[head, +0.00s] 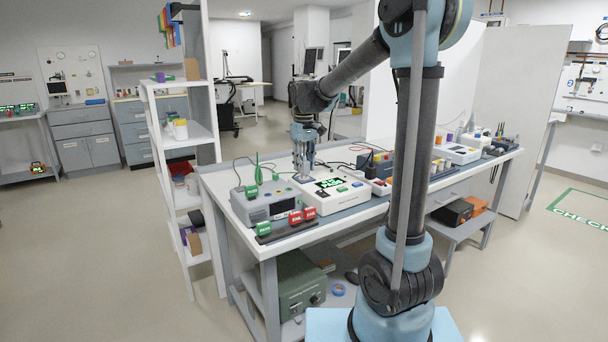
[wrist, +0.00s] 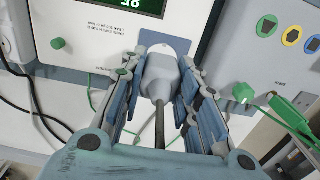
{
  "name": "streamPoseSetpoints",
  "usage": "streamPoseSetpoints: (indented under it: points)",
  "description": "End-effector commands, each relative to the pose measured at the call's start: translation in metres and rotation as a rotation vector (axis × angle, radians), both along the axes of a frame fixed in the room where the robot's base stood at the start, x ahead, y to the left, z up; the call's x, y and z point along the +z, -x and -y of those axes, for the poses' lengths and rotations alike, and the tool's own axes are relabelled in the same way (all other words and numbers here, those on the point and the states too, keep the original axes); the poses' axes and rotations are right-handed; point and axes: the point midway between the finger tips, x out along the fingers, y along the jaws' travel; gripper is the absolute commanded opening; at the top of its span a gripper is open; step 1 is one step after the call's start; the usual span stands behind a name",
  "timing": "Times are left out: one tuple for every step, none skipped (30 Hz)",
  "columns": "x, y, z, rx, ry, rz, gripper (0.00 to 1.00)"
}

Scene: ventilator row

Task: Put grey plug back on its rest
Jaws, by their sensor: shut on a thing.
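My gripper (wrist: 162,80) is shut on the grey plug (wrist: 158,66), with a finger on each side of its body. A dark cable (wrist: 159,128) runs from the plug back toward my wrist. The plug's front end meets or overlaps a blue patch (wrist: 147,38) with a white rounded part on the white instrument; I cannot tell whether it is seated. In the head view my gripper (head: 303,172) points down at the back left of the white instrument (head: 322,204). The plug is too small to make out there. I cannot identify its rest for certain.
A grey box (head: 265,203) with coloured sockets stands left of the white instrument. Green clips and leads (wrist: 296,120) lie close by in the wrist view. Red and green tags (head: 294,217) stand at the bench's front edge. More instruments line the bench (head: 281,244) to the right.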

Motion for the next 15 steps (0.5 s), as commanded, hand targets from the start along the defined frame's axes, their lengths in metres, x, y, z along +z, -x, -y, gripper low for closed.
streamPoseSetpoints:
  points:
    - [0.002,0.000,0.000,0.000,0.000,0.000,0.00]
    - [0.003,0.000,0.000,0.000,0.000,0.000,0.00]
    - [0.004,0.000,0.000,0.000,0.000,0.000,0.00]
    - [0.005,0.000,0.000,0.000,0.000,0.000,0.00]
    - [0.006,0.000,0.000,0.000,0.000,0.000,0.00]
    - [0.007,0.000,0.000,0.000,0.000,0.000,0.00]
    - [0.008,0.000,0.000,0.000,0.000,0.000,0.00]
    - [0.009,0.000,0.000,0.000,0.000,0.000,0.00]
    - [0.011,0.000,0.000,0.000,0.000,0.000,0.00]
    - [0.012,0.000,0.000,0.000,0.000,0.000,0.00]
    - [0.013,0.000,0.000,0.000,0.000,0.000,0.00]
    - [0.014,0.000,0.000,0.000,0.000,0.000,0.00]
    - [0.015,0.000,0.000,0.000,0.000,0.000,0.00]
    - [0.016,0.000,0.000,0.000,0.000,0.000,0.00]
    - [0.017,0.000,0.000,0.000,0.000,0.000,0.00]
